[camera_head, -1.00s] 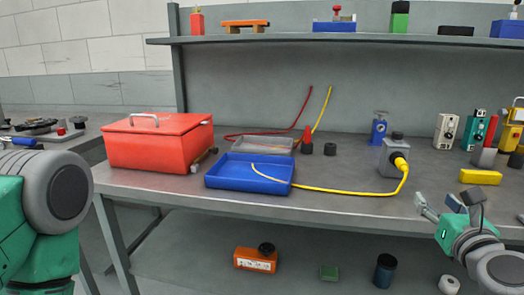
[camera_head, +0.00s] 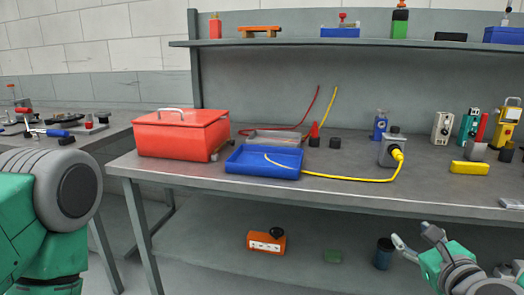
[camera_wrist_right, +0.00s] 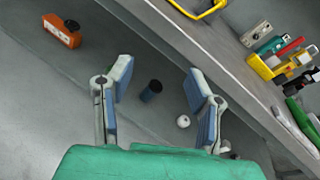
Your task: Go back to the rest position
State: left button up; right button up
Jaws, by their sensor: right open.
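My right gripper (camera_head: 414,238) is open and empty at the lower right of the head view, in front of the workbench (camera_head: 330,188) and below its top. In the right wrist view its two fingers (camera_wrist_right: 157,82) stand wide apart with nothing held between them. A dark cylinder (camera_wrist_right: 150,91) and a white round thing (camera_wrist_right: 183,121) show beyond and below the fingers. My left arm (camera_head: 50,215) fills the lower left of the head view; its gripper is out of the picture.
The bench carries a red toolbox (camera_head: 182,138), a blue tray (camera_head: 264,162), a grey box with a yellow cable (camera_head: 391,150) and a yellow block (camera_head: 469,168). An orange box (camera_head: 266,242) lies below. A side table (camera_head: 95,138) with tools stands left.

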jog(key=s+a+f+n+g+y+p, duration=0.1)
jog(key=s+a+f+n+g+y, duration=0.1)
jog(key=s+a+f+n+g, duration=0.4)
jog(key=s+a+f+n+g+y+p, duration=0.15)
jog(key=s+f+n, duration=0.25)
jog(key=f+n, duration=0.45)
jog(key=s+d+f+n+g+h, duration=0.1)
jog(key=s+f+n+g, duration=0.1)
jog(key=s+n, duration=0.4)
jog(key=s+d+f+n+g+h+p, duration=0.1)
jog(key=s+d+f+n+g, duration=0.1)
jog(key=s+f+n, duration=0.3)
jog(key=s+d+f+n+g+h+p, duration=0.1)
jog(key=s+f+n+g, duration=0.3)
jog(key=s+n, duration=0.3)
jog(key=shift+s+d+h, duration=0.35)
jog(key=shift+s+d, duration=0.05)
jog(key=shift+s, duration=0.8)
